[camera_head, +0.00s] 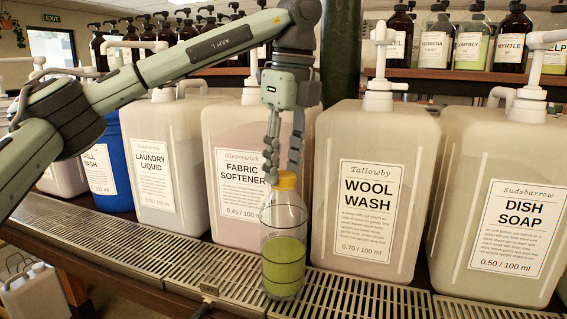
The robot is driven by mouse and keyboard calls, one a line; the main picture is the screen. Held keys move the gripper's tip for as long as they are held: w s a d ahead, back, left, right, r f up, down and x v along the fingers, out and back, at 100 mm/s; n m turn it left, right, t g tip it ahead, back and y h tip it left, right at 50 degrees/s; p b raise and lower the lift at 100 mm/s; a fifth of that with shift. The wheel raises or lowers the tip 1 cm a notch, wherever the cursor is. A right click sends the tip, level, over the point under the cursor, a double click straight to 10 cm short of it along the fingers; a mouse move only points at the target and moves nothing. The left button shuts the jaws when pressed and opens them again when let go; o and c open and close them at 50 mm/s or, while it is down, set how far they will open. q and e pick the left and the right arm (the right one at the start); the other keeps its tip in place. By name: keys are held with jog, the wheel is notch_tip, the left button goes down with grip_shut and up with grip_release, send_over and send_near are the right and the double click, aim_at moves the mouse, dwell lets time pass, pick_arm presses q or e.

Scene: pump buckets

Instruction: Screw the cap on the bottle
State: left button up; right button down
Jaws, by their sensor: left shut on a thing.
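The bottle (284,262) is clear, with green liquid in its lower part. It stands upright on the metal drip grate in front of the Fabric Softener and Wool Wash containers. A yellow cap (287,180) sits at the bottle's mouth; I cannot tell how tightly it is seated. My left gripper (283,174) reaches down from above with its fingers on either side of the cap, shut on it. My right gripper is not in view.
Large pump containers stand close behind the grate, including Fabric Softener (236,160), Wool Wash (365,215) and Dish Soap (503,215). A dark post (340,50) rises behind my left gripper.

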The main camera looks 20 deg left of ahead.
pick_arm(q)
jog(key=shift+m, duration=0.3)
jog(key=o, duration=0.9)
jog(key=shift+m, duration=0.5)
jog(key=shift+c, duration=0.2)
jog(key=o, duration=0.5)
jog(key=shift+r, duration=0.1)
